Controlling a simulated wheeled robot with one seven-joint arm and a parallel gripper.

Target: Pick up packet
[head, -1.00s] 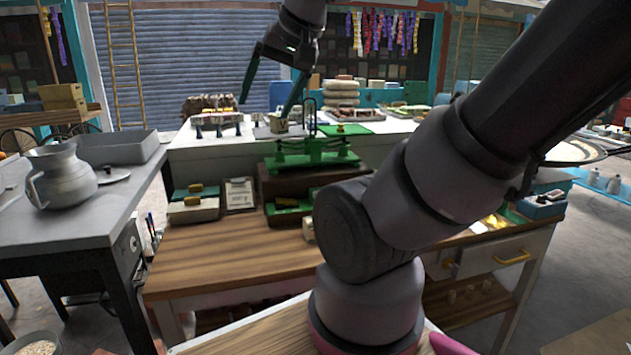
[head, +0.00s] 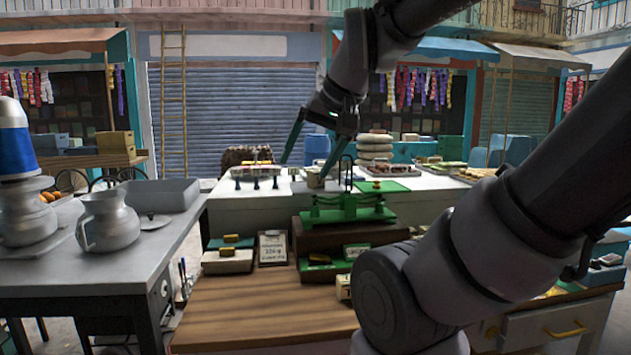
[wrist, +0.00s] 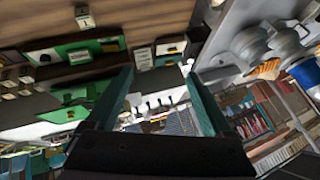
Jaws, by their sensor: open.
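A small cream block with a dark mark (head: 343,287) stands on the wooden counter, partly hidden behind my arm in the head view. It looks like the small block in the wrist view (wrist: 84,16), near the top left. Another small pale block (head: 314,178) appears by my gripper's right fingertip. I cannot tell for sure which is the packet. My gripper (head: 302,172) is open, pointing down, with its green fingers spread. In the wrist view the gripper (wrist: 157,73) has nothing between its fingers, and the cream block lies apart, beyond the left finger.
A grey table (head: 125,265) with a metal jug (head: 107,222) is at left. The counter's front is clear.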

